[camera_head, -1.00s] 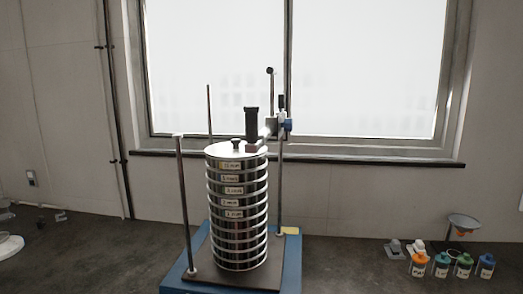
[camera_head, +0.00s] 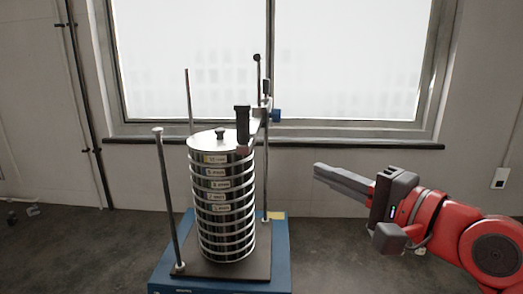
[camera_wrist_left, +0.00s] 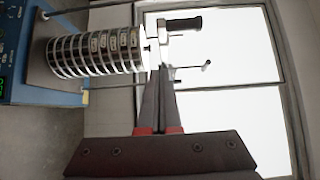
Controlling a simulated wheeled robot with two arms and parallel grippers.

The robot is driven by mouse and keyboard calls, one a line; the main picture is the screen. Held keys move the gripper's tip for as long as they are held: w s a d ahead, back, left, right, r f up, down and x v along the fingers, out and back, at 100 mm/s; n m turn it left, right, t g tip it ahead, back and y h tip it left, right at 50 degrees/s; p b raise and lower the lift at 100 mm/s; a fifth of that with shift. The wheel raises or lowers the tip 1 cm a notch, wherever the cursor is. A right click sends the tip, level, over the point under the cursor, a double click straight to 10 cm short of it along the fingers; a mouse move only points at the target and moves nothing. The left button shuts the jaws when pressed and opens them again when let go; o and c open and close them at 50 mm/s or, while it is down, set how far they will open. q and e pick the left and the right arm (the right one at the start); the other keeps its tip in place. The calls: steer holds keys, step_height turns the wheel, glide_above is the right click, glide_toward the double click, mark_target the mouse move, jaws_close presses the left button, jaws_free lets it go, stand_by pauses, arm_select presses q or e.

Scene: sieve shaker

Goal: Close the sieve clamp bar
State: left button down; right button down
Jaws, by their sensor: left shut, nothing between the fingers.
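The sieve stack (camera_head: 223,200) stands upright on the blue shaker, with a knobbed lid on top. The clamp bar (camera_head: 257,130) joins the right rear post near a blue knob. It reaches forward to the lid's right edge, with its black handle (camera_head: 242,118) upright; I cannot tell whether it touches the lid. The handle also shows in the left wrist view (camera_wrist_left: 183,25). My left gripper (camera_head: 318,167) enters from the picture's right, fingers shut and empty, pointing left. It is apart from the bar. Its fingertips show in the left wrist view (camera_wrist_left: 164,70). My right gripper is out of view.
The shaker base (camera_head: 280,262) carries several upright posts, one at the front left (camera_head: 168,200) and one at the right rear (camera_head: 267,180). A bright window (camera_head: 350,60) is behind. The bench between the stack and my arm looks clear.

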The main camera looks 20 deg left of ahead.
arm_select(q)
steer(key=p, duration=0.3)
glide_toward(251, 149)
steer(key=w, duration=0.4)
steer(key=a+p, duration=0.1)
steer(key=a, duration=0.2)
steer(key=shift+s+a+r+p, duration=0.1)
steer(key=shift+s+a+p, duration=0.15)
steer(key=shift+a+p, duration=0.15)
steer(key=shift+s+a, duration=0.2)
steer(key=shift+a, duration=0.4)
steer(key=shift+w, duration=0.1)
